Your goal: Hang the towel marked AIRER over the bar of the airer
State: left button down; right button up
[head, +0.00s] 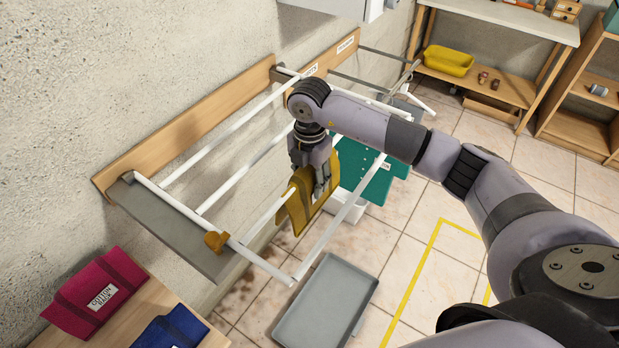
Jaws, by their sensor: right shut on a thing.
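A mustard-yellow towel (296,213) is at a white bar of the airer (228,190), with cloth at the bar and hanging below it. No marking on this towel is readable from here. My right gripper (322,187) points down and is shut on the towel's upper part, right at the bar. The fingers and wrist hide part of the towel, so I cannot tell how evenly it lies across the bar. The airer's white bars stand out from a wooden board (190,128) on the wall. My left gripper is not in view.
A teal towel (372,178) hangs to the right, close behind my right arm. A crimson towel (97,293) and a blue towel (172,330) lie on a wooden bench at lower left. A grey tray (325,303) is below the airer. Shelves stand at upper right.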

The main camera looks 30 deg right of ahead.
jog(key=o, duration=1.5)
jog(key=shift+o, duration=0.6)
jog(key=o, duration=0.4)
jog(key=shift+c, duration=0.2)
jog(key=shift+r+p, duration=1.75)
jog(key=shift+r, duration=0.75)
